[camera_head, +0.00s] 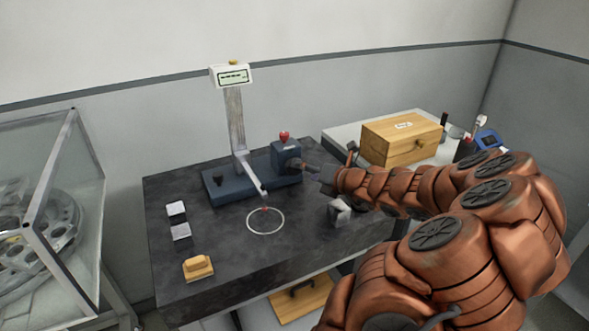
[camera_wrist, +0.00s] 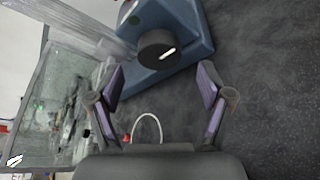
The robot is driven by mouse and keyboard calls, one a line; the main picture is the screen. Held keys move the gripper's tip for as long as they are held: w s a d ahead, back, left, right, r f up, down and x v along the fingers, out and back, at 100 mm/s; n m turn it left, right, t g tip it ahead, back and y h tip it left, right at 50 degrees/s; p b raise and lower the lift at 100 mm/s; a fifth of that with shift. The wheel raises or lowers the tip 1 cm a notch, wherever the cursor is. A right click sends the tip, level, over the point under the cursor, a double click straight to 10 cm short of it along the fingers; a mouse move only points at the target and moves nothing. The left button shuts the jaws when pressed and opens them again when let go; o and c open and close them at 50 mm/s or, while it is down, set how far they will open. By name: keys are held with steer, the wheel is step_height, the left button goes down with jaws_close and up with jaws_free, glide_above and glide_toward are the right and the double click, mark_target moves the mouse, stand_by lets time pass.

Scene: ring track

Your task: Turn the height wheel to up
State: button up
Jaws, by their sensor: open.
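The height wheel (camera_wrist: 157,48) is a dark round knob with a white mark, on the side of a blue block. In the wrist view it sits just beyond the fingertips, roughly centred between them. In the head view the wheel (camera_head: 294,165) is small and partly obscured by my gripper. The blue block (camera_head: 285,153) stands at the right end of a blue base, with a red knob (camera_head: 284,136) on top. My gripper (camera_wrist: 161,84) is open and empty, its two fingers apart and not around the wheel. In the head view my gripper (camera_head: 312,171) is right of the block.
A post (camera_head: 235,118) carries a display (camera_head: 232,76), and a probe arm reaches toward a white ring (camera_head: 265,221) on the dark table (camera_head: 215,272). Small blocks (camera_head: 181,231) and a wooden piece (camera_head: 198,267) lie left. A wooden box (camera_head: 390,140) stands right behind my arm.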

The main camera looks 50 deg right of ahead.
mark_target(295, 175)
steer(key=shift+x, duration=2.6)
steer(key=shift+c, duration=0.4)
steer(key=c, duration=1.1)
